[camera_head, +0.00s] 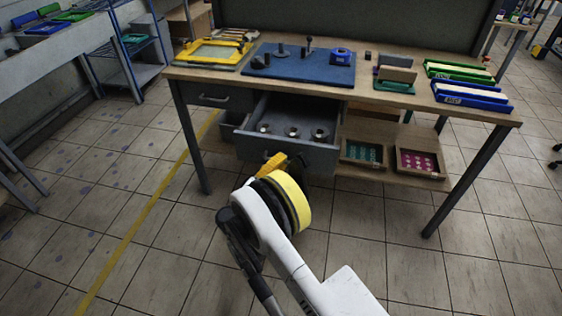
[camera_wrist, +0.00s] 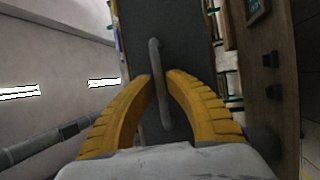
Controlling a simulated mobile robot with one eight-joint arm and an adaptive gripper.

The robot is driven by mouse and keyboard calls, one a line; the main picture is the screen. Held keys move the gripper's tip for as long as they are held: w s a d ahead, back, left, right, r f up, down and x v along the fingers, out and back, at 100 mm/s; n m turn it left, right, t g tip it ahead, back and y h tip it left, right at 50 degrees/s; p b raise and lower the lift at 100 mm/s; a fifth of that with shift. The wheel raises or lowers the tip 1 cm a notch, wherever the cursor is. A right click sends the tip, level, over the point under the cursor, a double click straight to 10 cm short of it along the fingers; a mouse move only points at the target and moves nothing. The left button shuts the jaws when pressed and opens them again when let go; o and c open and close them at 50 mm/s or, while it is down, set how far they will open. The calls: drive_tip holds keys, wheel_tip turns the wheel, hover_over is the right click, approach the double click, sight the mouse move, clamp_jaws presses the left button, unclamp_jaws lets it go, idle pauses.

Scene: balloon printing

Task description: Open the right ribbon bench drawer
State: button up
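The right ribbon bench drawer (camera_head: 318,158) is pulled well out from under the bench top, and several round dark pieces show inside it. In the wrist view its grey front (camera_wrist: 190,40) fills the middle, with the bar handle (camera_wrist: 155,60) across it. My gripper (camera_head: 275,162) is at the drawer front. In the wrist view the yellow fingers of my gripper (camera_wrist: 159,78) curve in on both sides of the handle, with their tips close around it. The exact finger contact is hard to see. In the head view the handle is mostly hidden by my gripper.
The left drawer (camera_head: 210,97) is shut. The bench top (camera_head: 365,95) carries a blue mat (camera_head: 290,68), a yellow frame (camera_head: 212,52) and green and blue racks. Trays (camera_head: 362,152) stand on the lower shelf right of the drawer. The floor in front is clear.

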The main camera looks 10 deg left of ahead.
drive_tip(key=shift+o, duration=0.9)
drive_tip(key=v, duration=1.2)
